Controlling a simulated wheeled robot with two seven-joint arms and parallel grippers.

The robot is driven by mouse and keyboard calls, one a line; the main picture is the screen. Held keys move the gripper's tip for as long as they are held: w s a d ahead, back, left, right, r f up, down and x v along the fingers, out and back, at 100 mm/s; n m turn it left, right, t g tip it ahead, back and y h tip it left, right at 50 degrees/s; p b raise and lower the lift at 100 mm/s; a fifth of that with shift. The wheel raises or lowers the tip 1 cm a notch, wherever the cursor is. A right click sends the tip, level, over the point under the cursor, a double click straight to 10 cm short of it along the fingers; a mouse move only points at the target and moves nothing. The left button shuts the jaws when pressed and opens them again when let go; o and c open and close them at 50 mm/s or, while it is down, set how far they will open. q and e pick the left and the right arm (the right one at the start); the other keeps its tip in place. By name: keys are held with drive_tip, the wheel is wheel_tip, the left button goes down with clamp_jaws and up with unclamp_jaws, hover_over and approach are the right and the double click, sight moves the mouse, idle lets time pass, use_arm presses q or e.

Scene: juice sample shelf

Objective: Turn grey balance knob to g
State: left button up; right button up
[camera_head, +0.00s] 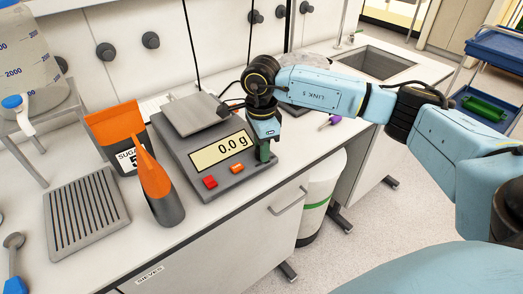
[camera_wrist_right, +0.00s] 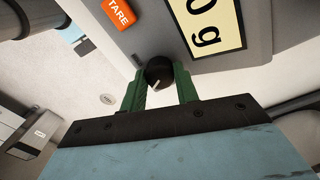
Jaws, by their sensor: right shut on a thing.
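In the right wrist view, a dark round knob (camera_wrist_right: 160,69) with a short pale mark sits on the balance's front, beside the display (camera_wrist_right: 214,24). My right gripper (camera_wrist_right: 161,88) is shut on the knob, with a green finger on each side. In the head view, my right gripper (camera_head: 264,152) is at the balance's front right corner, and its fingers hide the knob. Letters around the knob cannot be read. My left gripper is out of view.
Red (camera_head: 210,182) and orange (camera_head: 237,168) buttons sit on the balance front. A ribbed grey tray (camera_head: 87,214) lies further left. A sink (camera_head: 374,61) is behind right.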

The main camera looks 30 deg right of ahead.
drive_tip(key=shift+n+b, duration=0.45)
drive_tip(key=shift+n, duration=0.55)
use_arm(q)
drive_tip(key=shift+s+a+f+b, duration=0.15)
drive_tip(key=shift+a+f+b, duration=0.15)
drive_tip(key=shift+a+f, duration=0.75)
use_arm(e)
drive_tip(key=shift+r+n, duration=0.1)
drive_tip(key=shift+n, duration=0.7)
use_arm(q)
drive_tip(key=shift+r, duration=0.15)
use_arm(e)
drive_tip(key=o, duration=1)
drive_tip(key=shift+c, duration=0.2)
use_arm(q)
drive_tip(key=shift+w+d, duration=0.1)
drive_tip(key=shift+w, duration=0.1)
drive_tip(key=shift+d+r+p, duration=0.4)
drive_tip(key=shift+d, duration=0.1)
use_arm(e)
wheel_tip(320, 180, up, 13)
drive_tip(key=shift+r, duration=0.2)
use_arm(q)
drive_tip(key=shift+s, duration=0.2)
use_arm(e)
drive_tip(key=shift+s+f, duration=0.1)
